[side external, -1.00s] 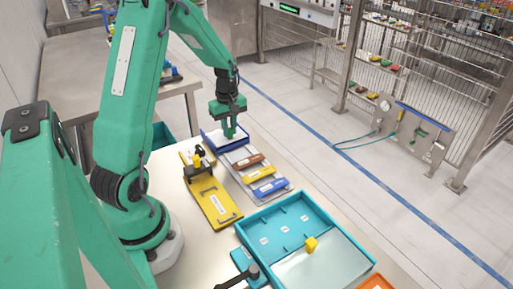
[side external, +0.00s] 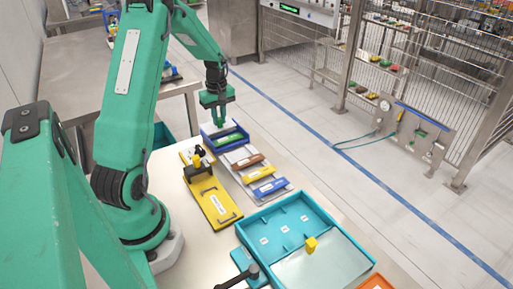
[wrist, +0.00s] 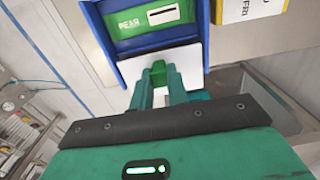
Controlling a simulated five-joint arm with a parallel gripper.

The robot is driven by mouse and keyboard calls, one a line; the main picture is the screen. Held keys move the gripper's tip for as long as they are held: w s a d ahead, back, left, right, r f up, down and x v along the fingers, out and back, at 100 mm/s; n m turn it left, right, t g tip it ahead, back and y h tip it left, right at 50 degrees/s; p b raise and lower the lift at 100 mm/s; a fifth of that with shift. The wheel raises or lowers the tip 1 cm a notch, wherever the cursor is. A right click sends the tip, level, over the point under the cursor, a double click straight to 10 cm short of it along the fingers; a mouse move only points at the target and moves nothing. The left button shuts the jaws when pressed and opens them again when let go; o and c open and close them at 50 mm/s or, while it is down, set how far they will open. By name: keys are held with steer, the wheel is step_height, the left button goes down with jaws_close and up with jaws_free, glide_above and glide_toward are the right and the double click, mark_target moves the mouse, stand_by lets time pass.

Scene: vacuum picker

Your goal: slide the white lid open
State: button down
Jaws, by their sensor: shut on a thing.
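The white lid (wrist: 190,62) is slid part of the way out of the blue box (wrist: 116,72) at the end nearest my gripper. My gripper (wrist: 158,86) is shut on the lid's green knob (wrist: 158,71). Inside the opened part of the box lies a green block (wrist: 140,20) with a label reading "PEAR". In the side view, my gripper (side external: 216,121) is at the far left end of the blue box (side external: 243,146), and the green block (side external: 230,138) shows inside. The lid is mostly hidden there.
A grey plate with brown (side external: 248,161), yellow (side external: 258,174) and blue (side external: 269,187) bars lies in front of the box. A teal tray (side external: 267,216) with a yellow knob (side external: 311,244) is nearer the camera.

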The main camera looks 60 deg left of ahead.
steer(key=shift+a, duration=0.3)
steer(key=c, duration=1.5)
jaws_free()
steer(key=shift+o, duration=0.7)
steer(key=shift+d+r, duration=0.1)
steer(key=shift+r, duration=3.85)
